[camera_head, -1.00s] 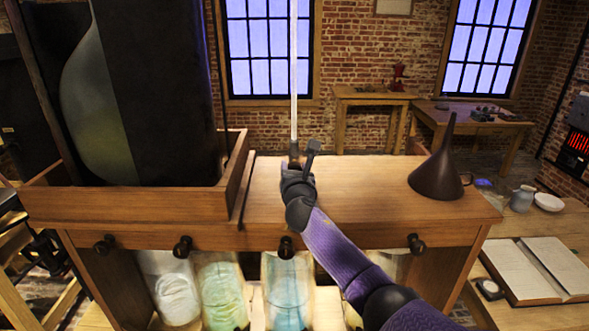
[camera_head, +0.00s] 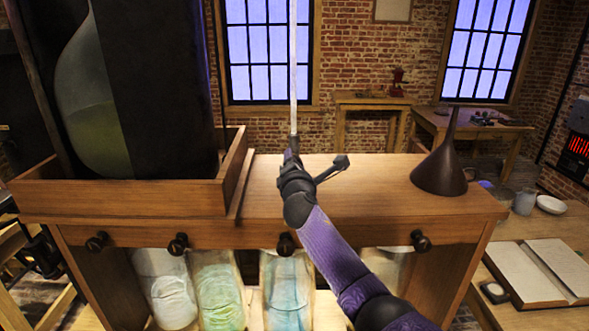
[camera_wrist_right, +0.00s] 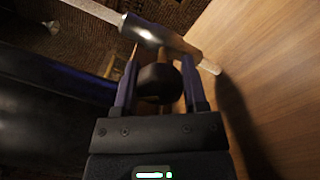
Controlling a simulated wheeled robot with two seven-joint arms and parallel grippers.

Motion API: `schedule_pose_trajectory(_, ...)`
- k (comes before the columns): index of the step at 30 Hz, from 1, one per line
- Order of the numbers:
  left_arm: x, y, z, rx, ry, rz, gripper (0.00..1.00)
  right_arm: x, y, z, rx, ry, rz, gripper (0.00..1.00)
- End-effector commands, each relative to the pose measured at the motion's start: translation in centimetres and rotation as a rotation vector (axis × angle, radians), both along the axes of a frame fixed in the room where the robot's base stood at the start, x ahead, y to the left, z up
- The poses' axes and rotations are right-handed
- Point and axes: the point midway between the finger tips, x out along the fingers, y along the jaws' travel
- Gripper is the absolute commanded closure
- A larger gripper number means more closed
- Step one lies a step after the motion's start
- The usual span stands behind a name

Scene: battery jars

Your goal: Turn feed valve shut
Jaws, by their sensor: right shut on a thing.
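The feed valve sits at the foot of a pale vertical tube (camera_head: 293,70) above the wooden cabinet top. In the right wrist view its metal body (camera_wrist_right: 150,33) crosses near the top, with a dark rounded handle (camera_wrist_right: 158,84) below it. My right gripper (camera_wrist_right: 157,70) has a finger on each side of this handle and is shut on it. In the head view my right gripper (camera_head: 291,158) is at the tube's lower end and hides most of the valve. My left gripper is not in view.
A dark funnel (camera_head: 441,165) stands to the right on the cabinet top (camera_head: 370,185). A large glass vessel (camera_head: 95,125) stands in a wooden tray (camera_head: 130,198) at left. Several dark knobs and glass jars (camera_head: 287,280) are along the cabinet front, below my arm.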

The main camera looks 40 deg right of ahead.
Motion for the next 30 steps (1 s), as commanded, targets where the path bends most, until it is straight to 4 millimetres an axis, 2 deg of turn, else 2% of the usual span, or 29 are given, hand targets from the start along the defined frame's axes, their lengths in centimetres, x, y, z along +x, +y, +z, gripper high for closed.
schedule_pose_trajectory(15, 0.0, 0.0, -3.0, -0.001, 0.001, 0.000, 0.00, 0.0, 0.0, -0.4, 0.365, -0.304, 0.000, 1.00)
schedule_pose_trajectory(30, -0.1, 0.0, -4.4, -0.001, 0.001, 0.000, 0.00, 0.0, 0.0, -0.2, 0.573, -0.481, 0.000, 1.00)
